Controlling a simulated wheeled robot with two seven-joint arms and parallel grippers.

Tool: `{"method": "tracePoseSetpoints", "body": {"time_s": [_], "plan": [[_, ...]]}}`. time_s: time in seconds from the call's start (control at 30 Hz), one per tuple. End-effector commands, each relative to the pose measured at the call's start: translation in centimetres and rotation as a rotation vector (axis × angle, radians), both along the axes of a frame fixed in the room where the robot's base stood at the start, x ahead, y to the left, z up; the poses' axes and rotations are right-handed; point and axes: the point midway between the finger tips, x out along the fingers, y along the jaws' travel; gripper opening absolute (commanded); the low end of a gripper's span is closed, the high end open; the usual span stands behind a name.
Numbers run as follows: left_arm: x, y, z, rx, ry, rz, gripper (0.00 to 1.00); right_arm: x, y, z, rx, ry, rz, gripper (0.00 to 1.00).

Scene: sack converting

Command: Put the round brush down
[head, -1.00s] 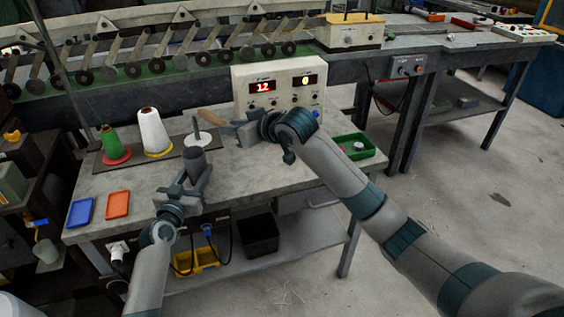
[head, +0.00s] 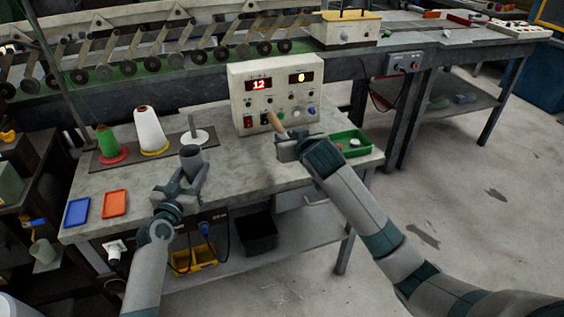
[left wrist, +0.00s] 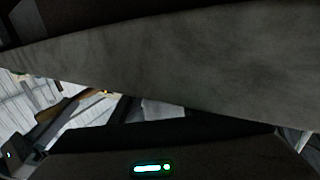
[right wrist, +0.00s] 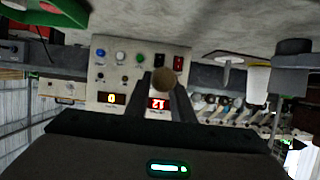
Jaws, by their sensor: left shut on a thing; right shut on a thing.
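The round brush shows as a tan wooden handle (head: 275,124) tilted up and to the left from my right gripper (head: 288,143). My right gripper is shut on it, above the table in front of the control box. Its bristle end is hidden in the head view. In the right wrist view the round end of the handle (right wrist: 163,80) shows between the fingers. A grey surface (left wrist: 180,60) fills much of the left wrist view.
The control box (head: 275,95) with red digits stands behind the right gripper. A green tray (head: 352,143) lies to its right. A spindle on a white disc (head: 197,136), thread cones (head: 150,130) and blue and orange trays (head: 115,203) stand left. The table's (head: 240,175) front middle is clear.

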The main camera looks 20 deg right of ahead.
Motion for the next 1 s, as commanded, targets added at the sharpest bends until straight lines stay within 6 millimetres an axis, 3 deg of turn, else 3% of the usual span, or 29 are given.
{"method": "tracePoseSetpoints", "body": {"time_s": [0.4, 0.83, 1.0], "plan": [[0.0, 0.0, 0.0, 0.0, 0.001, 0.0, 0.2, 0.0, 0.0, -5.5, -0.001, 0.003, 0.0, 0.0], [0.0, 0.0, 0.0, 0.0, 0.001, 0.0, 0.2, 0.0, 0.0, -6.2, 0.0, 0.001, 0.001, 0.0], [0.0, 0.0, 0.0, 0.0, 0.001, 0.0, 0.2, -0.1, 0.0, -7.7, -0.001, 0.004, 0.0, 0.0]]}}
